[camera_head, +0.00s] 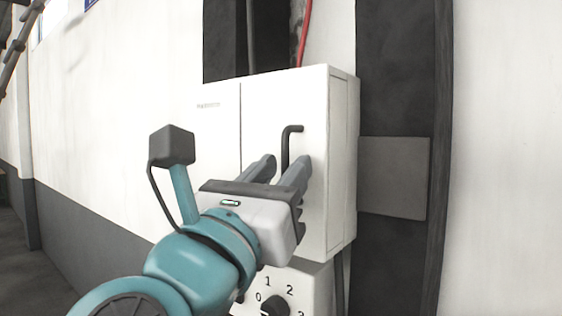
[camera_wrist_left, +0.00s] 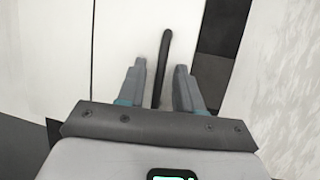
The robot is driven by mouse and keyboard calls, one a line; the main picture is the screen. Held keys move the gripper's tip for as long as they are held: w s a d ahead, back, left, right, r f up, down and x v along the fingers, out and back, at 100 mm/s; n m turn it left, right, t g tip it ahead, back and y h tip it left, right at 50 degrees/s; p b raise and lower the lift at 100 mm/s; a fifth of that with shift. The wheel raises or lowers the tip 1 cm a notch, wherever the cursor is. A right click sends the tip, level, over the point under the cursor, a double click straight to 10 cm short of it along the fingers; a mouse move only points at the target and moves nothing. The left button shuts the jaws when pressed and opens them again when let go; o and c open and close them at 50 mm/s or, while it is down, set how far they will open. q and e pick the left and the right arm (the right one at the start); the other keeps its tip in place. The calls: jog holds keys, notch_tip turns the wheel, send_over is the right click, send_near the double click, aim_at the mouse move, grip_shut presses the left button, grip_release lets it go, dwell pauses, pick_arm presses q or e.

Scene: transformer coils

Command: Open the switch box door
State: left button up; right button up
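The white switch box (camera_head: 345,165) hangs on the wall, with its door (camera_head: 262,110) shut flush. A black bar handle (camera_head: 286,142) stands upright on the door, bent at its top. My left gripper (camera_head: 285,165) is in front of the door, with its fingers at the lower part of the handle. In the left wrist view the fingers are apart, and the handle (camera_wrist_left: 163,62) runs between them with a gap on both sides. The handle's lower end is hidden behind the gripper in the head view. My right gripper does not show.
A rotary dial (camera_head: 274,305) with numbers sits on a smaller white box below. A dark column (camera_head: 395,80) with a grey plate (camera_head: 393,178) stands right of the switch box. A red cable (camera_head: 304,30) runs above it.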

pick_arm(q)
jog(key=shift+w, duration=0.3)
jog(key=shift+s, duration=0.5)
jog(key=c, duration=0.4)
grip_shut()
dwell(0.3)
